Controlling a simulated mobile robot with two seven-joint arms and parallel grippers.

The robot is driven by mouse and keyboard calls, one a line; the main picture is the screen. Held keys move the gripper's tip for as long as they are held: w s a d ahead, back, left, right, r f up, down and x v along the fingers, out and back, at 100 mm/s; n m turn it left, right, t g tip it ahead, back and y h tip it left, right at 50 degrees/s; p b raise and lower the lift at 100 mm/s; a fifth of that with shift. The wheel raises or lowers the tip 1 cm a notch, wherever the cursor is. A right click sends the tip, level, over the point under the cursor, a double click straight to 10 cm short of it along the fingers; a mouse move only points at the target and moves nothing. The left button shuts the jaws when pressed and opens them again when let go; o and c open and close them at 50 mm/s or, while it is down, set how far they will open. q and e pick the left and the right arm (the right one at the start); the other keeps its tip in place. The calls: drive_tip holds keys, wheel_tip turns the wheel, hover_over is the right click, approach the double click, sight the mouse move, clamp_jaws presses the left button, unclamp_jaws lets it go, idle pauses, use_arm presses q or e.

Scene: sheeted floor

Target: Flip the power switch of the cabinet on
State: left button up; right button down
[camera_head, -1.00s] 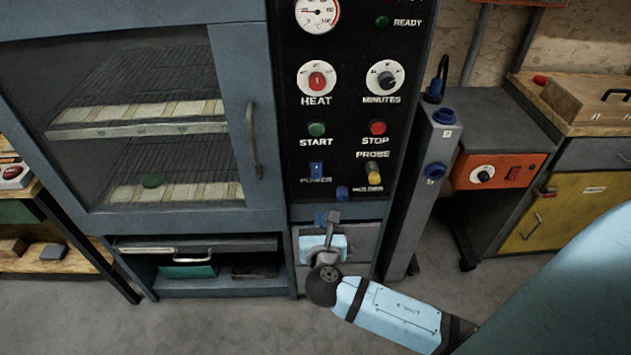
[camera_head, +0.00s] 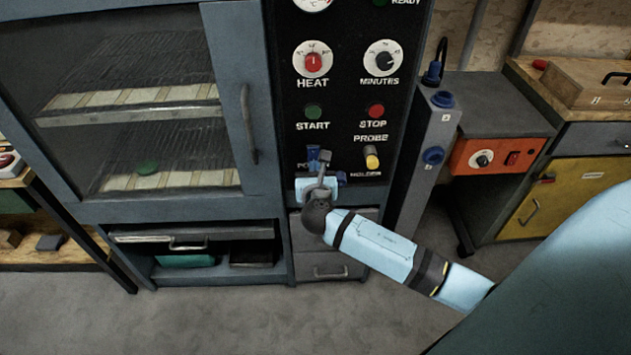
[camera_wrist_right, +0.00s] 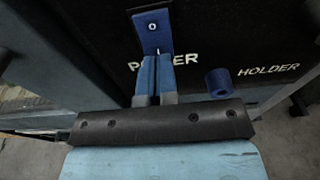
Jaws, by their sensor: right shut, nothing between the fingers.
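The cabinet (camera_head: 285,130) has a black control panel with a blue power switch (camera_head: 313,153) at its lower left, partly hidden by my gripper. In the right wrist view the blue switch plate (camera_wrist_right: 152,32) sits straight ahead of the fingertips, over the partly covered POWER label. My right gripper (camera_head: 322,158) is shut and empty, its fingertips at the lower part of the switch. It shows in the right wrist view (camera_wrist_right: 155,62) too; I cannot tell whether it touches the switch. My left gripper is not in view.
The blue holder (camera_wrist_right: 219,82) sits just right of the fingertips. A yellow probe knob (camera_head: 371,160) and the red STOP button (camera_head: 376,111) are to the right on the panel. A grey post (camera_head: 425,150) stands right of the cabinet. Drawers (camera_head: 332,266) lie below.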

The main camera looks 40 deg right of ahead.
drive_tip(key=shift+w+d, duration=0.2)
drive_tip(key=shift+w, duration=0.1)
